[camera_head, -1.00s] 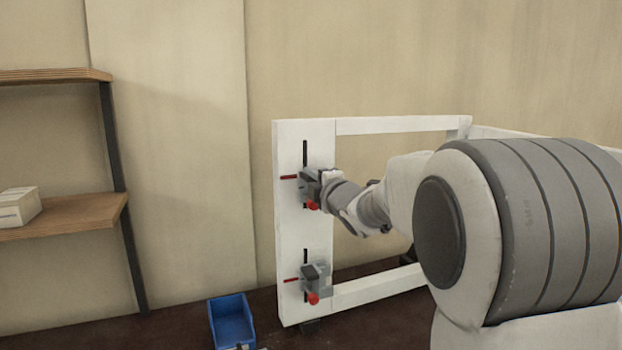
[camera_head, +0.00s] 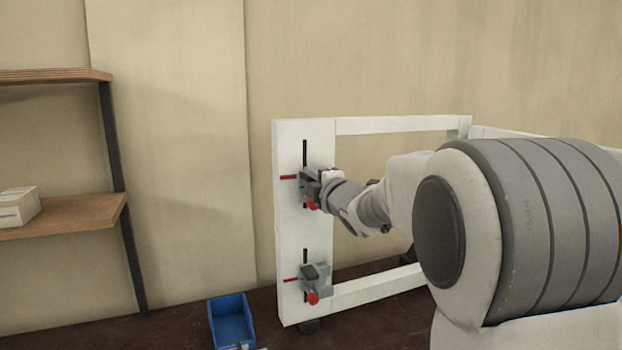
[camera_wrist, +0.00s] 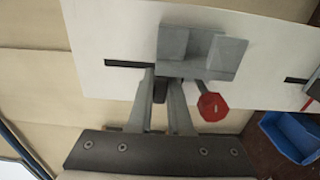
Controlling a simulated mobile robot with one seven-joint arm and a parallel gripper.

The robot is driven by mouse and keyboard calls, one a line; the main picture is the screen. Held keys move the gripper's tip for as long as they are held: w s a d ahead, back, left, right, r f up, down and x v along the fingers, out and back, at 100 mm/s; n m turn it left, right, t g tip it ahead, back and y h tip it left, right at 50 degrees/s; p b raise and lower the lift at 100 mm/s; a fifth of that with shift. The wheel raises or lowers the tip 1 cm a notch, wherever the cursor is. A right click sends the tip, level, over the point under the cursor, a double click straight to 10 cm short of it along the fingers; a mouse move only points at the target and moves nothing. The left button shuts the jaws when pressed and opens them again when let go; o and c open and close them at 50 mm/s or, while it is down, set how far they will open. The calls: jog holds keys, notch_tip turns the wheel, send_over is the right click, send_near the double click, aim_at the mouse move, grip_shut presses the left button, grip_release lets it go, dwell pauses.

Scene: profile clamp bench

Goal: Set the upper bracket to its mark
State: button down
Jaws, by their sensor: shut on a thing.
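The upper bracket (camera_head: 309,184) is a grey block on a dark vertical slot in the white panel, with a red knob (camera_head: 312,205) at its lower side. A short red mark (camera_head: 289,177) lies on the panel at its left, about level with the bracket's upper part. In the wrist view the bracket (camera_wrist: 172,45) and its red knob (camera_wrist: 213,106) show close up. My gripper (camera_wrist: 160,80) is shut on a small dark part at the bracket, which its fingers partly hide. The red mark beside the bracket is not clear in the wrist view.
A similar lower bracket (camera_head: 316,275) with a red knob and red mark sits below on the same panel (camera_head: 288,230). A blue bin (camera_head: 231,322) stands at the panel's foot. A wooden shelf (camera_head: 70,214) is at left.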

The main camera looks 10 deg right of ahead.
dwell(0.4)
jog(key=shift+r+p, duration=0.4)
jog(key=shift+r, duration=1.05)
jog(key=c, duration=0.8)
grip_release()
jog(key=shift+f, duration=0.1)
jog(key=shift+c, duration=0.2)
jog(key=s+d+b, duration=0.1)
jog(key=s+d, duration=0.2)
jog(key=s, duration=1.4)
jog(key=shift+d, duration=0.2)
